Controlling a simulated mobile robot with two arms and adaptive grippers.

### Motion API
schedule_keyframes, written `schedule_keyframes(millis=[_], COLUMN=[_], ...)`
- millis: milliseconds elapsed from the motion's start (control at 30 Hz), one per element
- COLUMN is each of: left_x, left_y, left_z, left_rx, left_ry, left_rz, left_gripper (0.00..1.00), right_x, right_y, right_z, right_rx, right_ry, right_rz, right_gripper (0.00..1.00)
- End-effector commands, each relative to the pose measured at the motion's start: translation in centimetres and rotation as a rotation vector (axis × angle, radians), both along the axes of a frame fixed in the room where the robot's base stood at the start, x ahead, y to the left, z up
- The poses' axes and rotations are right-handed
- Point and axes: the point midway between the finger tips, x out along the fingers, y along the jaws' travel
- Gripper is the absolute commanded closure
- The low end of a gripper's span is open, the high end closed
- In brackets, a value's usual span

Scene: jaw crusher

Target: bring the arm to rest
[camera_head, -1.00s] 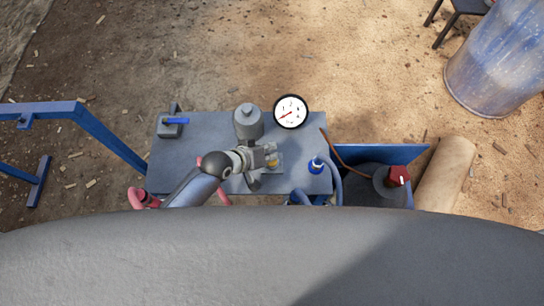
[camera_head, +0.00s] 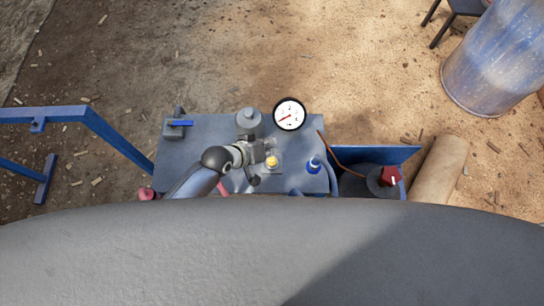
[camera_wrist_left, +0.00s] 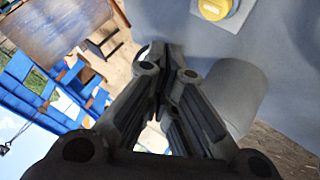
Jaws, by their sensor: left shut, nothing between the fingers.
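My left arm comes in from the lower left in the head view, and its gripper (camera_head: 268,146) is over the grey table (camera_head: 210,143). In the left wrist view the fingers (camera_wrist_left: 165,75) are closed together with nothing between them. A yellow button (camera_head: 272,161) on a small plate lies just below the gripper in the head view; it also shows at the top of the left wrist view (camera_wrist_left: 214,8). A grey cylinder (camera_head: 248,119) stands just behind the gripper. My right gripper is not in view.
A round dial gauge (camera_head: 289,114) stands at the table's back edge. A red part (camera_head: 390,176) sits on a dark drum beyond. A blue rail (camera_head: 100,127) and blue barrel (camera_head: 494,62) stand apart on the ground.

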Motion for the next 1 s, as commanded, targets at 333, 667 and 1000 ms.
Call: schedule_keyframes(millis=[333, 667, 1000], left_x=[0.0, -1.2, -7.6], left_y=[0.0, 0.4, 9.1], left_z=[-0.1, 1.1, 6.8], left_rx=[0.000, 0.034, 0.327], left_ry=[0.000, 0.001, 0.045], left_rz=[0.000, -0.019, -0.054], left_gripper=[1.00, 1.00, 1.00], right_x=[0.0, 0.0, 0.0], right_y=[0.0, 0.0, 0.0], right_z=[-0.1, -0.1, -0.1], right_rx=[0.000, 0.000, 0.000], right_ry=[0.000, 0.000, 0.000], right_rz=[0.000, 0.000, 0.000], right_gripper=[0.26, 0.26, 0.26])
